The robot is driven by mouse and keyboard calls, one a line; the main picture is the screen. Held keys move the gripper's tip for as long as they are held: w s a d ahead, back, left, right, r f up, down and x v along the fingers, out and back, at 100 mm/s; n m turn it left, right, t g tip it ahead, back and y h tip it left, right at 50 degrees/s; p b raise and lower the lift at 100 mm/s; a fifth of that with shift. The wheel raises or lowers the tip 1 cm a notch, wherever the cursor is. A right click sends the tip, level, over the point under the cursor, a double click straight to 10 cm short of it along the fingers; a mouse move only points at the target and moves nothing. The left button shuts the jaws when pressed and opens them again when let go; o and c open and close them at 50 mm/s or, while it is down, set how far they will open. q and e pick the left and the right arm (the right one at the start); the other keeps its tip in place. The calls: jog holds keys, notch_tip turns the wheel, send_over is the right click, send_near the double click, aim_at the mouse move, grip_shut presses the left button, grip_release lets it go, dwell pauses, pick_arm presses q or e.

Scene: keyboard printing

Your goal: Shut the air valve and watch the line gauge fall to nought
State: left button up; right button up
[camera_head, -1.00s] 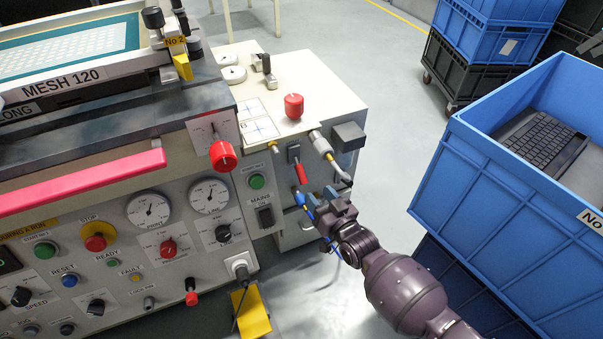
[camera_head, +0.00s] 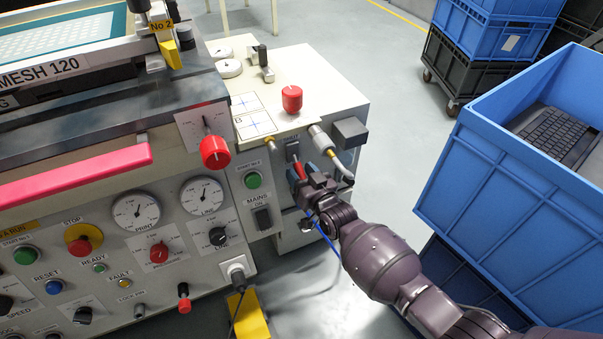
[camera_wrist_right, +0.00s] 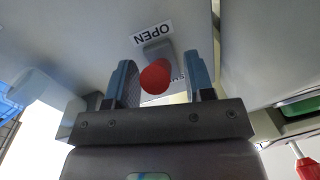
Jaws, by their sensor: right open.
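The air valve's red lever (camera_head: 299,169) is on the front of the cream cabinet, below a brass fitting, and slants down. My right gripper (camera_head: 311,177) is open at the lever, one finger on each side, with gaps visible on both sides in the wrist view (camera_wrist_right: 158,85). The LINE gauge (camera_head: 203,196) is a white dial on the grey panel; its needle is too small to read surely. My left gripper is out of view.
A hose with a yellow-and-silver fitting (camera_head: 322,140) hangs just right of the lever. A red knob (camera_head: 292,98) stands on the cabinet top. The PRINT gauge (camera_head: 136,210) is left of the LINE gauge. A blue crate (camera_head: 480,195) holding a keyboard stands at the right.

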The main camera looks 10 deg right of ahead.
aim_at(302, 175)
jog(key=shift+c, duration=0.2)
grip_shut()
jog(key=shift+r, duration=0.1)
jog(key=shift+r+g+p, duration=0.4)
jog(key=shift+r+p, duration=0.25)
jog(key=shift+p, duration=0.35)
jog(key=r+g+h+p, duration=0.1)
jog(key=p, duration=0.1)
jog(key=shift+s+d+r+g+p, duration=0.1)
jog(key=shift+g+p, duration=0.2)
jog(key=shift+r+g+h+p, duration=0.3)
jog(key=shift+r+g+p, duration=0.1)
jog(key=shift+g+p, duration=0.4)
jog(key=shift+s+f+g+h+p, duration=0.2)
jog(key=shift+g+h+p, duration=0.1)
jog(key=shift+g+p, duration=0.25)
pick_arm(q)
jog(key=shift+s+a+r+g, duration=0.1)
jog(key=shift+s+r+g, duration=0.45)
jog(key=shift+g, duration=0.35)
pick_arm(e)
jog(key=shift+s+f, duration=0.1)
jog(key=shift+f, duration=0.1)
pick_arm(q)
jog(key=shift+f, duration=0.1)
